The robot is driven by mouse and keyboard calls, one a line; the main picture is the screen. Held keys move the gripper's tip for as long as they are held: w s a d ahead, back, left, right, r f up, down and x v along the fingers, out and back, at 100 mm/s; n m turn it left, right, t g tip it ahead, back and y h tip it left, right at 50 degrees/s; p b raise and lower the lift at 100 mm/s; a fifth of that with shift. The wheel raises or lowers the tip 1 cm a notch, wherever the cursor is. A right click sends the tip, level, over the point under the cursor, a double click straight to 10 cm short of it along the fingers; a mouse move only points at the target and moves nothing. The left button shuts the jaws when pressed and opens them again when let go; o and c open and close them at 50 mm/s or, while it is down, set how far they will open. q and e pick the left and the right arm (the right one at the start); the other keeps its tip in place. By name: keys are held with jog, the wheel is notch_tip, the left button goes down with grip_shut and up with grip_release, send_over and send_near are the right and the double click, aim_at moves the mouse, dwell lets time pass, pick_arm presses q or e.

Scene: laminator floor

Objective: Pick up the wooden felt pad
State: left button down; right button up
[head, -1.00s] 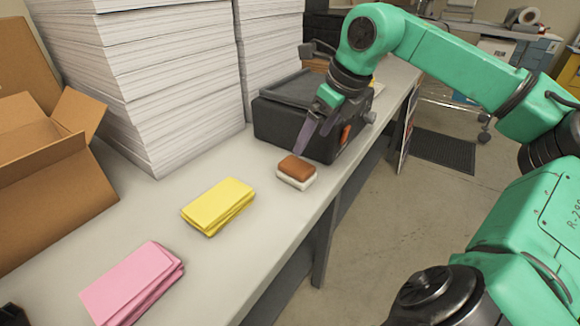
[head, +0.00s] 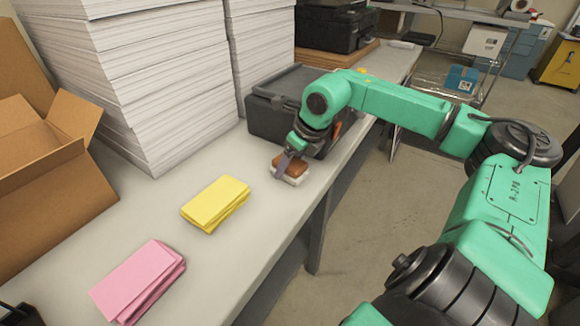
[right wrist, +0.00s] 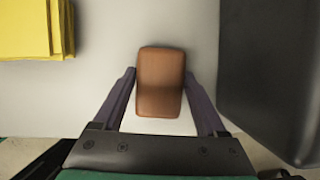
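The wooden felt pad (head: 291,168), a small block with a brown top and a white base, lies flat on the grey bench in front of the dark machine. In the right wrist view its brown top (right wrist: 161,82) fills the space between the fingers. My right gripper (head: 285,168) is down at the pad. In the right wrist view the right gripper (right wrist: 160,75) is open, with one finger on each side of the pad and narrow gaps beside its brown top. The far finger is mostly hidden in the head view.
A dark machine (head: 262,122) stands close behind the pad. A yellow pad stack (head: 215,203) and a pink one (head: 138,281) lie nearer on the bench (head: 255,235). Tall paper stacks (head: 150,80) and an open carton (head: 50,160) line the left. The bench's right edge is close.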

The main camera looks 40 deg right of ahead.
jog(key=shift+c, duration=1.4)
jog(key=shift+r+p, duration=0.35)
jog(key=shift+r, duration=0.2)
notch_tip(320, 180, up, 7)
jog(key=p, duration=0.4)
jog(key=shift+d+p, duration=0.15)
jog(key=shift+p, duration=0.2)
notch_tip(320, 180, up, 12)
jog(key=shift+b, duration=0.35)
